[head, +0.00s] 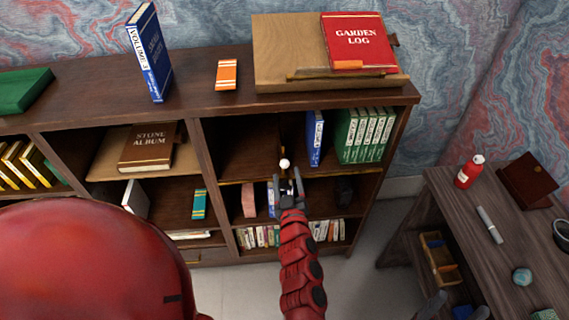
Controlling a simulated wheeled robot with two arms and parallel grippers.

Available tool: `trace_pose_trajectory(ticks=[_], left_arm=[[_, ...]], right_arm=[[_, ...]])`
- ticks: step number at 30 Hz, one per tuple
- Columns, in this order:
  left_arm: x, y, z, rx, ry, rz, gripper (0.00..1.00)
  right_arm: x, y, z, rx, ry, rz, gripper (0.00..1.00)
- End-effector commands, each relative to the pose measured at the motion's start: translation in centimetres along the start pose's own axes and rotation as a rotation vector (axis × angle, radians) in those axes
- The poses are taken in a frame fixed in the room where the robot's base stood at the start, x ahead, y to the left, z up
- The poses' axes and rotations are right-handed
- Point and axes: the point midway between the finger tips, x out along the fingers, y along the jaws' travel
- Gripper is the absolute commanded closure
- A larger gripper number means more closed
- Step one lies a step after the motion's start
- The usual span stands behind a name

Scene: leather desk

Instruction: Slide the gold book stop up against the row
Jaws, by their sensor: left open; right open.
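A small white knob (284,163) shows at the front of the upper right shelf, just above my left gripper. It seems to belong to the gold book stop, whose upright part is dark and hard to make out. A gold rail (340,172) runs along this shelf's front edge. The row of green books (365,135) stands upright at the shelf's right end. A blue book (315,138) stands to its left with a small gap. My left gripper (288,187) is open just below the knob; contact cannot be told. My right gripper (455,304) is partly in view at the bottom edge, open.
A blue Volume 3 book (150,52), an orange-striped box (227,74) and a stand (275,75) with a red Garden Log (358,43) are on top. Small books (260,237) fill the bottom shelf. A side desk (455,215) stands right.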

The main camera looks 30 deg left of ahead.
Motion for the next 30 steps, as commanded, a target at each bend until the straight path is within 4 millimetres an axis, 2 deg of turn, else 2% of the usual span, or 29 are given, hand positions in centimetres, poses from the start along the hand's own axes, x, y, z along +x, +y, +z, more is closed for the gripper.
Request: trace_pose_trajectory(ticks=[3,9,14,22,30], left_arm=[[2.5,-0.1,-0.1,-0.001,0.003,-0.003,0.35],[5.2,0.0,0.0,-0.002,0.001,-0.001,0.35],[6.0,-0.1,0.0,-0.001,0.001,-0.002,0.35],[6.1,-0.1,0.0,-0.001,0.000,-0.001,0.35],[6.1,0.0,0.0,-0.001,0.000,-0.001,0.83]], right_arm=[[0.1,0.0,0.0,0.000,0.000,0.000,0.34],[0.3,0.0,-0.1,0.000,0.000,0.000,0.34],[0.3,0.0,-0.1,0.000,0.000,0.000,0.34],[0.3,0.0,-0.1,0.000,0.000,0.000,0.34],[0.3,0.0,-0.1,0.000,0.000,0.000,0.34]])
